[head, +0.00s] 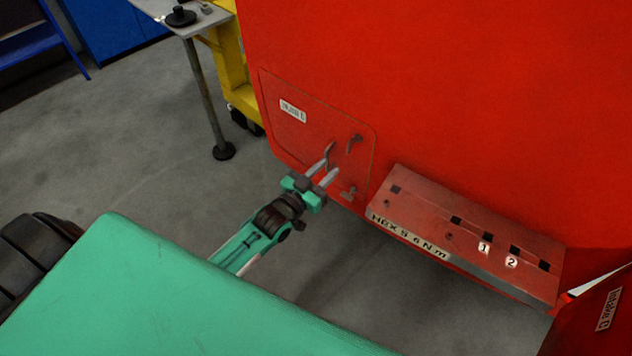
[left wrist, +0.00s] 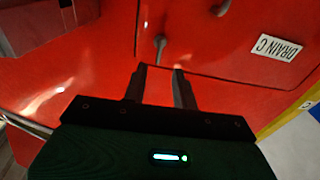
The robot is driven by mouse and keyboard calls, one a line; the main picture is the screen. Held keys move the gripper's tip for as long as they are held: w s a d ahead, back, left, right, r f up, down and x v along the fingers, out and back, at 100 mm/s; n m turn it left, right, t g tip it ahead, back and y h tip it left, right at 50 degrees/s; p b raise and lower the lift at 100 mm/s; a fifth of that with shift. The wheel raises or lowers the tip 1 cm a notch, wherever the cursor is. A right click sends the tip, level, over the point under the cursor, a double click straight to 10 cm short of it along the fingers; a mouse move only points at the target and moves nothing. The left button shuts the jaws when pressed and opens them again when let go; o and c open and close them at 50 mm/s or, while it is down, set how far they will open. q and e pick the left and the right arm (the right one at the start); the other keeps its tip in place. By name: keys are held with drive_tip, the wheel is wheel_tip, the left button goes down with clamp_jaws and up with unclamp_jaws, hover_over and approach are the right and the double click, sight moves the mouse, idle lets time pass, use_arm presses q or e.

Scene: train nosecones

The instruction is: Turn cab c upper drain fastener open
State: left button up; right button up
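The red drain panel (head: 315,135) on the red cab has a white label (head: 293,110), which reads DRAIN C in the left wrist view (left wrist: 275,47). The upper fastener (head: 354,142) is a small grey lever near the panel's right edge. It appears to be the lever just ahead of the fingertips in the left wrist view (left wrist: 160,45). The lower fastener (head: 349,192) sits below it. My left gripper (head: 331,162) is open, with an empty gap between its fingers, in front of the panel. It also shows in the left wrist view (left wrist: 160,78). No contact is visible. My right gripper is out of view.
A red ledge (head: 465,230) with square holes and number tags projects right of the panel. A grey table (head: 195,20) and a yellow frame (head: 232,75) stand at the left. The floor (head: 130,140) at the left is clear.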

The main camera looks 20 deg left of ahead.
use_arm(q)
drive_tip(key=shift+b+v, duration=0.3)
drive_tip(key=shift+v, duration=1.45)
drive_tip(key=s+a+f+g+y, duration=0.1)
drive_tip(key=s+f+g, duration=0.3)
drive_tip(key=f, duration=0.8)
drive_tip(key=s+a+f+n+g+y, duration=0.15)
drive_tip(key=s+f, duration=0.45)
drive_tip(key=f, duration=0.7)
drive_tip(key=s+a+f+m+g+y, duration=0.1)
drive_tip(key=s+f+g, duration=0.25)
drive_tip(key=f, duration=0.85)
drive_tip(key=s+f+g, duration=0.2)
drive_tip(key=s+f, duration=0.4)
drive_tip(key=s, duration=0.4)
drive_tip(key=s+f+g+y, duration=0.1)
drive_tip(key=s+f+g, duration=0.2)
drive_tip(key=s, duration=0.8)
drive_tip(key=s+f+g, duration=0.3)
drive_tip(key=s+f, duration=0.5)
drive_tip(key=s, duration=0.3)
drive_tip(key=shift+f, duration=0.35)
